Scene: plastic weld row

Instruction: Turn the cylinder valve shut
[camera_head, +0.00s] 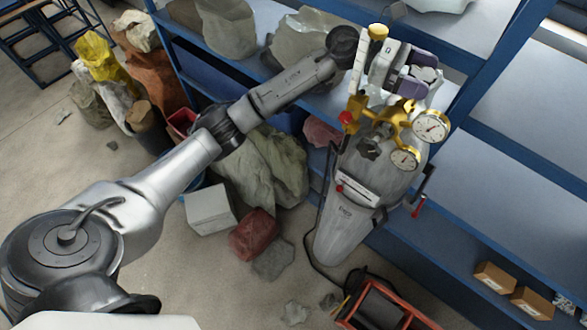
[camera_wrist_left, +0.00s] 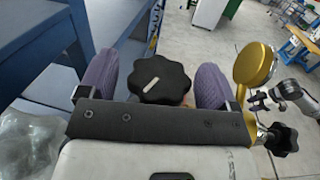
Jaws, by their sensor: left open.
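The grey gas cylinder (camera_head: 345,215) stands upright by the blue shelving in the head view, with a brass regulator (camera_head: 383,118) and two gauges at its top. My left gripper (camera_head: 410,76) is at the cylinder's top, its purple-padded fingers spread. In the left wrist view a black lobed valve knob (camera_wrist_left: 160,80) with a white mark lies between the open fingers of that gripper (camera_wrist_left: 155,88); contact cannot be told. The knob is hidden in the head view. A second black knob (camera_wrist_left: 282,139) sits on the brass regulator. My right gripper (camera_wrist_left: 262,99) appears small at the right, its opening unclear.
Blue shelves (camera_head: 500,165) stand close behind and right of the cylinder. Bags, a white box (camera_head: 210,209) and a red lump (camera_head: 254,234) lie on the floor to its left. An orange-framed cart (camera_head: 385,308) is at its foot. A brass gauge (camera_wrist_left: 256,64) stands beside the gripper.

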